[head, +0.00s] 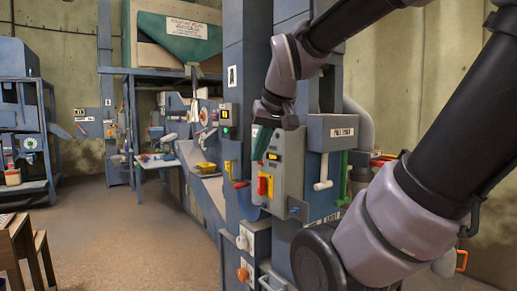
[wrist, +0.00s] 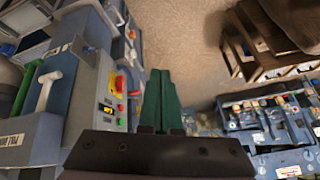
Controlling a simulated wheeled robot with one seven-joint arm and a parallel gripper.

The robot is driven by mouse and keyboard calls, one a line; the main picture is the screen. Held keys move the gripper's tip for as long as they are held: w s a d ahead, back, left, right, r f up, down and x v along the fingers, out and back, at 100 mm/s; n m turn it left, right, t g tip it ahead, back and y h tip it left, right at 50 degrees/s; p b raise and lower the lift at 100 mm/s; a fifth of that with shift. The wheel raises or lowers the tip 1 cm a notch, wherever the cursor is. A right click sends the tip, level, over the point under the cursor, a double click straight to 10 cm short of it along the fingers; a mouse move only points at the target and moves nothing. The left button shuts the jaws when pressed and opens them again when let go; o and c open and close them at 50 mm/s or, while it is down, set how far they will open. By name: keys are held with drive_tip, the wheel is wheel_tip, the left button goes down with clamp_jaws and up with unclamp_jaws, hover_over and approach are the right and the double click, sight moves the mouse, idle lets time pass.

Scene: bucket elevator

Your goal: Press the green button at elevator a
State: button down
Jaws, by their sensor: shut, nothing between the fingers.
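Elevator A is the blue column with a white A sign (head: 232,76). A grey control box (head: 290,172) on it carries a lit yellow display (head: 273,155) and a red and yellow switch (head: 265,186). In the wrist view the green button (wrist: 121,122) is at the near end of this box, beside a small red button (wrist: 121,107). In the head view I cannot make out the green button; my gripper is in front of that area. My gripper (head: 260,157) has green fingers, shut and empty, pointing down. The fingers also show in the wrist view (wrist: 162,75), right of the button, apparently apart from it.
A white handle (head: 322,170) and a green lever (head: 343,185) stick out right of the box. A smaller box with a green light (head: 226,130) is on the column to the left. A chute with a yellow tray (head: 206,167) lies behind. Open floor is at left.

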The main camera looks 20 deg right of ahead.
drive_tip(key=w+d+f+n+g+h, duration=0.1)
drive_tip(key=w+d+n+h, duration=0.2)
drive_tip(key=w+n, duration=0.35)
drive_tip(key=w+d+n+h, duration=0.35)
drive_tip(key=w+n, duration=0.25)
drive_tip(key=w, duration=0.2)
drive_tip(key=w+a+f+n+t+h, duration=0.1)
drive_tip(key=w+n+t, duration=0.1)
drive_tip(key=w+n, duration=0.5)
drive_tip(key=w+a+f+n+t+h, duration=0.1)
drive_tip(key=w+f+n+t, duration=0.1)
drive_tip(key=w+n, duration=0.5)
drive_tip(key=w, duration=0.5)
drive_tip(key=shift+w+a+n, duration=0.15)
drive_tip(key=shift+a+n, duration=0.15)
drive_tip(key=shift+n, duration=0.05)
drive_tip(key=shift+h, duration=0.25)
drive_tip(key=w+d, duration=0.1)
drive_tip(key=d, duration=0.7)
drive_tip(key=shift+w+d, duration=0.35)
drive_tip(key=shift+d, duration=0.4)
